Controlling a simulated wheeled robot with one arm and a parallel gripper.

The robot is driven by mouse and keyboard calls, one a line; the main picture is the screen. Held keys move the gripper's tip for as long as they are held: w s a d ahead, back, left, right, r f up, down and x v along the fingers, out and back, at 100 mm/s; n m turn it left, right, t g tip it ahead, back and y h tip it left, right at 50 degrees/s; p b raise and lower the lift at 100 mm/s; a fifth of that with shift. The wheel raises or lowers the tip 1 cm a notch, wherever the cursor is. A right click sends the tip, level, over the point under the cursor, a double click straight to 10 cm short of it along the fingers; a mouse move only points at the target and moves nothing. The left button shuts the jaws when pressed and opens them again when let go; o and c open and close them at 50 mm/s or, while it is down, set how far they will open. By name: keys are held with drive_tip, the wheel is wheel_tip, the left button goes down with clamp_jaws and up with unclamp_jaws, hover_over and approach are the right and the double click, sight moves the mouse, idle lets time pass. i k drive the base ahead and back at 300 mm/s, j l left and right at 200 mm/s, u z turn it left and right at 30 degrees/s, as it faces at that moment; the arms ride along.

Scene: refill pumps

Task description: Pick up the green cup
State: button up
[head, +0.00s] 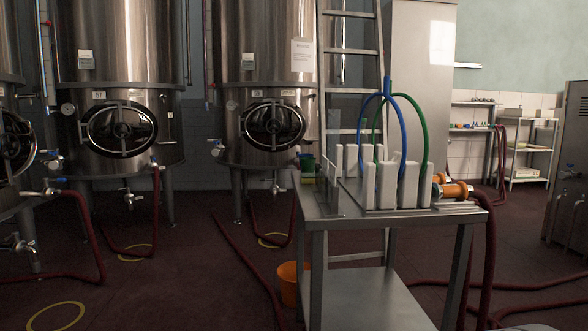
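A small dark green cup (307,164) shows at the back left end of the steel cart top (340,213). It looks upright. It is small in this view, and a clear upright panel stands just right of it. Something small and yellowish lies by its base, too small to make out. My gripper is not in view.
White blocks (384,186) with blue (402,118) and green hoses fill the cart's middle. An orange-ended pump part (454,190) sits at its right. A ladder (350,50) stands behind. Steel tanks (118,90), red hoses (255,262) and an orange bucket (288,284) surround it. Floor at front left is fairly clear.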

sight(307, 164)
drive_tip(key=i+u, duration=0.45)
drive_tip(key=i, duration=0.45)
